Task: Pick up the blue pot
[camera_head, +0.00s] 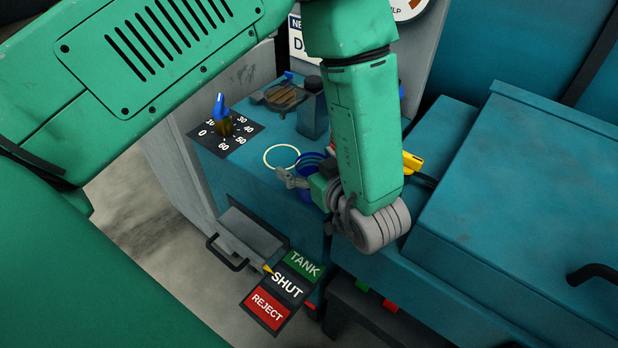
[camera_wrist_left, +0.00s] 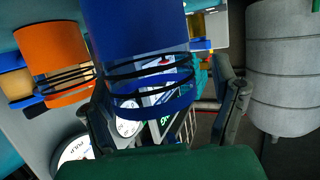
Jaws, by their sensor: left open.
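The blue pot (camera_head: 312,161) stands on the teal worktop beside a pale yellow ring mark, partly hidden by my left arm and gripper in the head view. In the left wrist view the blue pot (camera_wrist_left: 138,35) is large, with dark bands near its rim. My left gripper (camera_head: 298,182) is at the pot, with one finger showing at its near left side. In the left wrist view my left gripper (camera_wrist_left: 165,98) is open, with its fingers on either side of the pot. I cannot tell whether they touch it. My right gripper is not in view.
An orange pot (camera_wrist_left: 52,50) is close to the blue one in the left wrist view. A dial with a blue-tipped knob (camera_head: 223,117), a dark grey container (camera_head: 312,113) and a yellow object (camera_head: 412,162) are nearby. A TANK/SHUT/REJECT panel (camera_head: 286,286) lies in front; a large teal box (camera_head: 520,190) is right.

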